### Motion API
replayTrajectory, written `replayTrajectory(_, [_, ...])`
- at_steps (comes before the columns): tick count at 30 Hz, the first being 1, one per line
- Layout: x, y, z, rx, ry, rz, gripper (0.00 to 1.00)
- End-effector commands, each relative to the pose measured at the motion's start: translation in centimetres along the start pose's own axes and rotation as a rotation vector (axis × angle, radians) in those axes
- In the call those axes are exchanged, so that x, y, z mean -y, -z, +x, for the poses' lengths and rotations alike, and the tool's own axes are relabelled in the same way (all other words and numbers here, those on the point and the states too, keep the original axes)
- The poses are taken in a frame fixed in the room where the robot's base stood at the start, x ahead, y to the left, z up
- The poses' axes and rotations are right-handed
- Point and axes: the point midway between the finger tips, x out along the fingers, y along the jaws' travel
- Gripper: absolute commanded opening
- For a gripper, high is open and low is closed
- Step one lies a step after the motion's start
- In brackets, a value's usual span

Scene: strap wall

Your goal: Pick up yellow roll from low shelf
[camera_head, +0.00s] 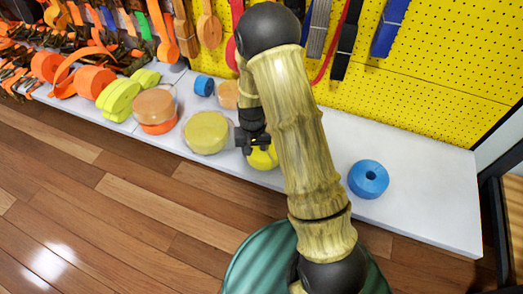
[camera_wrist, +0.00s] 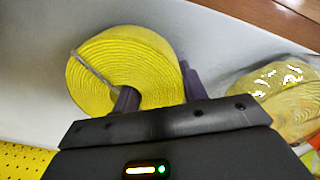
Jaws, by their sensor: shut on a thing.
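The yellow roll (camera_wrist: 142,60) is a coiled strap, seen large in the wrist view. My gripper (camera_wrist: 158,92) is shut on its near side, one finger at the roll's centre and the other against its outer side. In the head view the yellow roll (camera_head: 262,157) is partly hidden behind my gripper (camera_head: 252,147) and my arm. The roll is at the white low shelf (camera_head: 330,148); I cannot tell whether it touches the shelf.
A wrapped yellow bundle (camera_head: 207,132) stands to the left of the roll. A blue roll (camera_head: 368,179) lies to the right, with bare shelf beyond it. Orange and lime rolls crowd the left. A yellow pegboard (camera_head: 430,70) with hanging straps rises behind.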

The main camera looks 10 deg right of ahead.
Motion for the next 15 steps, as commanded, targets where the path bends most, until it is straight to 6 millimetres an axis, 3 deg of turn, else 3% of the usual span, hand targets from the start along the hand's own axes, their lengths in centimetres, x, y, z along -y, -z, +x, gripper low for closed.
replayTrajectory(8, [0.0,0.1,-1.9,-0.002,0.001,0.0,0.09])
replayTrajectory(15, [0.0,0.1,-6.3,-0.004,0.001,0.0,0.09])
